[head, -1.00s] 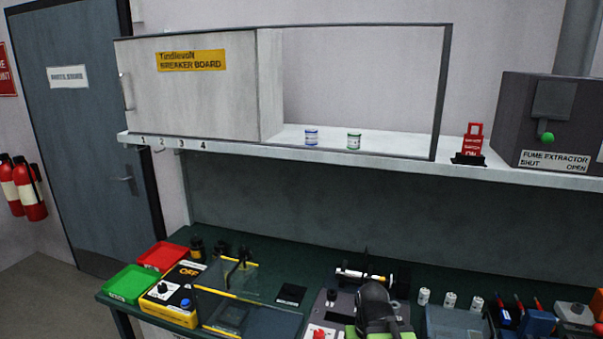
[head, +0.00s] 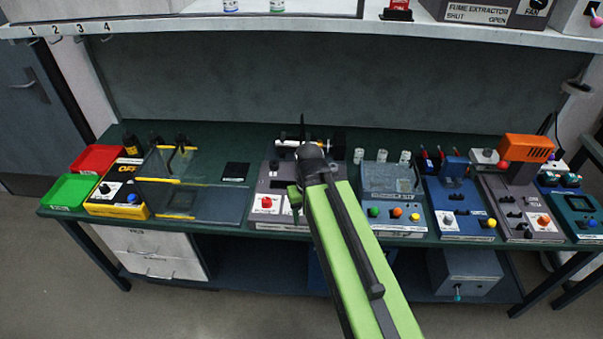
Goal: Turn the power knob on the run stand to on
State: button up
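Several stands with knobs and buttons line the dark green bench; their small labels are too blurred to tell which is the run stand. A yellow stand (head: 101,208) at the left reads OFF and has a black knob (head: 104,188) and a blue button. A grey stand (head: 520,229) at the right has black knobs and an orange button. A blue stand (head: 452,192) stands left of it. My gripper (head: 302,126) is at the end of my green arm, over a dark grey stand (head: 271,183) with a red knob (head: 266,202). Its fingers are too small to read.
Green (head: 68,192) and red (head: 99,158) trays sit at the bench's left end. A clear hinged guard (head: 165,166) stands beside the yellow stand. A shelf (head: 240,28) runs above the bench. White drawers (head: 155,247) are below.

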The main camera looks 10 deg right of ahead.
aim_at(266, 204)
jog(key=z, duration=0.75)
jog(key=k, duration=0.95)
jog(key=u, duration=0.75)
jog(key=i, duration=1)
jog(key=z, duration=0.05)
